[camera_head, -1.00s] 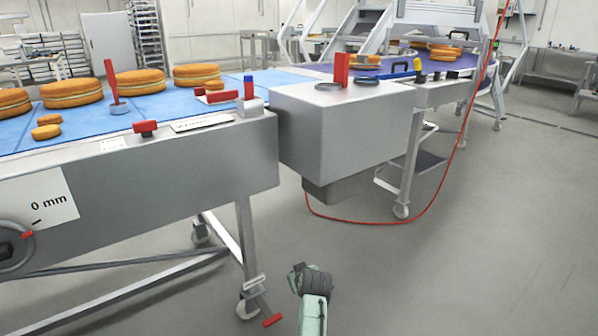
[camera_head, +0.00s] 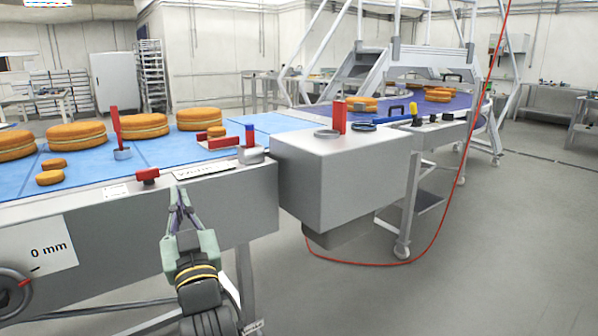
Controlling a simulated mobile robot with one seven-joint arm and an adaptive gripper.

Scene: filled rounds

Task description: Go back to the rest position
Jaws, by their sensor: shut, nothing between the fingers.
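My gripper (camera_head: 180,195) shows at the lower middle-left of the head view, in front of the grey side of the conveyor table (camera_head: 130,232). Its fingers point up and are closed together with nothing between them. The fingertips appear just below the table's top edge. Whether they touch the side panel cannot be told. My wrist runs down from the gripper to the bottom edge and hides part of the table's side and leg.
Several filled rounds (camera_head: 75,134) lie on the blue belt (camera_head: 92,168). A red post (camera_head: 116,124) and red knob (camera_head: 148,174) stand near the gripper. A grey box (camera_head: 345,180) juts out to the right. A red cable (camera_head: 440,205) hangs to the floor. Open floor (camera_head: 500,255) lies right.

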